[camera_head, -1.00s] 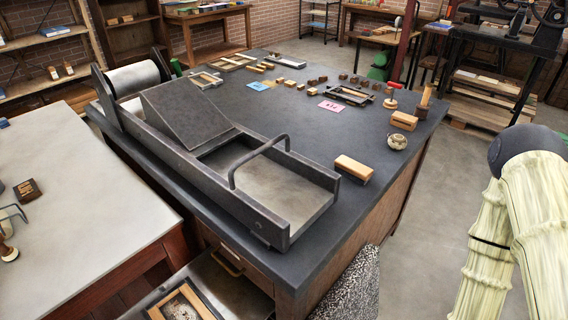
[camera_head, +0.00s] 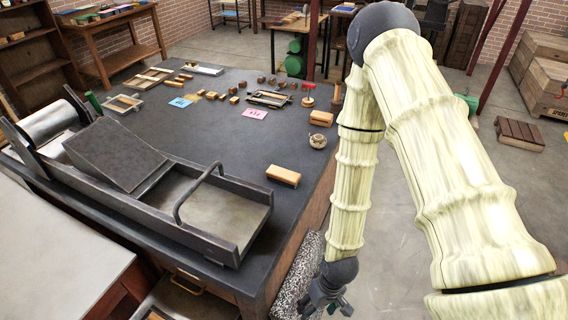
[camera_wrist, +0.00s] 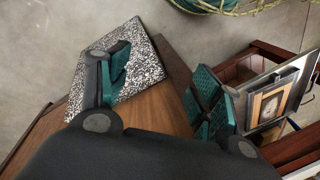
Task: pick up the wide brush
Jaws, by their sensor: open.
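I cannot pick out the wide brush for certain. An upright wooden-handled tool (camera_head: 337,93) at the far right of the dark table may be a brush, but it is small and partly behind my arm. A light wooden block (camera_head: 283,175) lies near the table's right edge; I cannot tell if it has bristles. My gripper (camera_head: 332,300) hangs low beside the table's front right corner, away from both. In the wrist view my gripper (camera_wrist: 160,88) shows its teal pads wide apart, with nothing between them.
The dark table (camera_head: 225,130) carries a large press (camera_head: 110,200) with a raised handle, a small round pot (camera_head: 318,141), another wooden block (camera_head: 321,118) and a pink card (camera_head: 255,114). A speckled panel (camera_wrist: 135,78) is close to my gripper. An open drawer (camera_wrist: 305,80) holds a framed picture.

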